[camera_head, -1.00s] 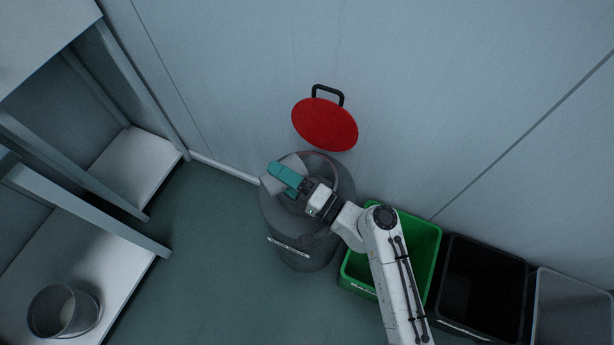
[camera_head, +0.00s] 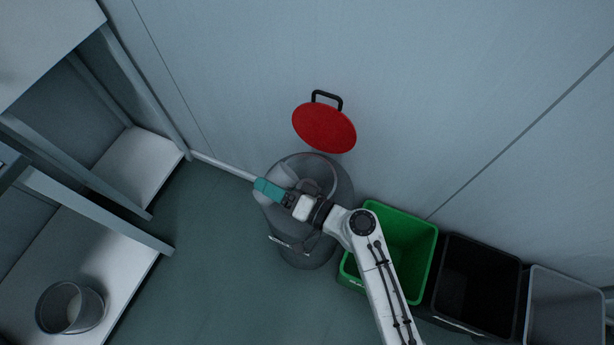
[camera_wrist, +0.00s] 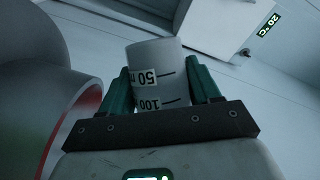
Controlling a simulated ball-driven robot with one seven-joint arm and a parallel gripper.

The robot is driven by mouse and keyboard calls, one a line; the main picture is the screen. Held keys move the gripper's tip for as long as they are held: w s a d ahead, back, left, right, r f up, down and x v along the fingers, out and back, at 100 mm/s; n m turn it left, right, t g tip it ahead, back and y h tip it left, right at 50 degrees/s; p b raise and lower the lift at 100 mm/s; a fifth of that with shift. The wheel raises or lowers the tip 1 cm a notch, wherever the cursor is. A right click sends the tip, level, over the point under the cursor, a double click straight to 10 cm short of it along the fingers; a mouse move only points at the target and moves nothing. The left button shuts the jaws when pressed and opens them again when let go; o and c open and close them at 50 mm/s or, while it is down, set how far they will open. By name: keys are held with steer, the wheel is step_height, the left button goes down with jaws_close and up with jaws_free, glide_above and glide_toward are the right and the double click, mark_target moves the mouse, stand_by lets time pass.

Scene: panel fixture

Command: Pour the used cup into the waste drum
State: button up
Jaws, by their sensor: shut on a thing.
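The waste drum (camera_head: 318,252) is a grey, open-topped round drum standing on the floor against the wall, with a label on its front. My gripper (camera_head: 268,190) has teal fingers and is at the drum's upper left edge in the head view. It is shut on the used cup (camera_wrist: 155,62), a pale cup with 50 and 100 marks, seen between the fingers in the wrist view. In the head view the cup is a pale shape (camera_head: 282,174) partly hidden by the fingers. I cannot tell its exact tilt or what is in it.
A red lid (camera_head: 324,128) with a black handle is at the wall above the drum. A green bin (camera_head: 412,232), a black bin (camera_head: 478,285) and a grey bin (camera_head: 565,308) stand to the right. A grey container (camera_head: 75,308) is on the shelf at lower left.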

mark_target(269, 204)
steer(key=shift+r+n+p, duration=0.4)
steer(key=shift+n, duration=0.2)
steer(key=shift+f+n+h+b, duration=0.35)
steer(key=shift+f+n+h, duration=0.05)
steer(key=shift+f+h, duration=0.15)
steer(key=shift+s+a+f+n+h, duration=0.1)
steer(key=shift+f+n+h, duration=0.25)
steer(key=shift+n, duration=0.35)
steer(key=a+r+n+h+p, duration=0.1)
steer(key=p, duration=0.1)
steer(key=shift+s+n+p, duration=0.3)
steer(key=shift+s, duration=0.1)
steer(key=shift+s+a+f+n, duration=0.2)
steer(key=shift+f+n, duration=0.1)
steer(key=shift+f, duration=0.1)
steer(key=shift+s+a+f+n+t+h+p, duration=0.35)
steer(key=shift+a+f+n+h+p, duration=0.15)
steer(key=shift+n+h+p, duration=0.55)
steer(key=shift+s+a+f+n+h+p, duration=0.2)
steer(key=shift+f+n+p, duration=0.1)
steer(key=shift+f+p, duration=0.3)
steer(key=shift+s+a+f+n+h+p, duration=0.15)
steer(key=shift+f+n+p, duration=0.1)
steer(key=shift+f+p, duration=0.3)
steer(key=shift+w, duration=0.1)
